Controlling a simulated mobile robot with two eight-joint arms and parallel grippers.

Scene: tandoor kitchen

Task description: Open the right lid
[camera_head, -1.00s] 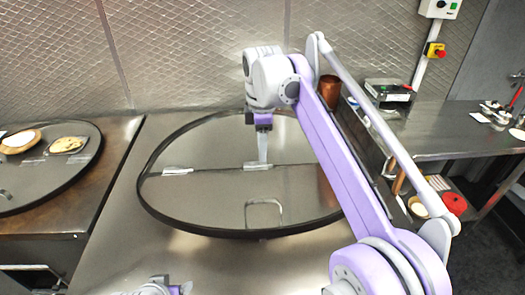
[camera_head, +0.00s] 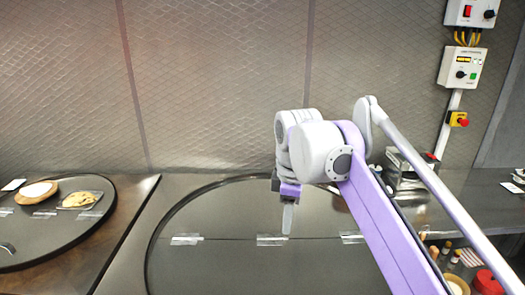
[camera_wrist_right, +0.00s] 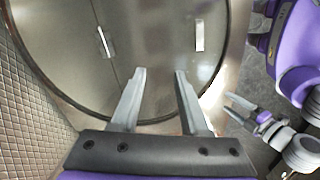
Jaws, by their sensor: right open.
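The right lid (camera_head: 215,265) is a large round metal plate with a dark rim, a straight seam and small hinges along it. Its front part is cut off in the head view. In the right wrist view the lid (camera_wrist_right: 155,40) fills the top, with a pale bar-like handle (camera_wrist_right: 200,36) on it. My right gripper (camera_head: 288,222) appears over the lid near the middle hinge (camera_head: 271,240). In the wrist view its fingers (camera_wrist_right: 160,72) are apart with nothing between them, away from the handle. My left gripper (camera_wrist_right: 231,104) shows at the right of the wrist view, fingers apart and empty.
Another round lid (camera_head: 45,235) lies at the left, with a round board (camera_head: 37,192) and a flatbread (camera_head: 78,200) on it. A textured metal wall (camera_head: 220,80) stands behind. A side counter (camera_head: 470,208) and a red pot (camera_head: 487,282) are at the right.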

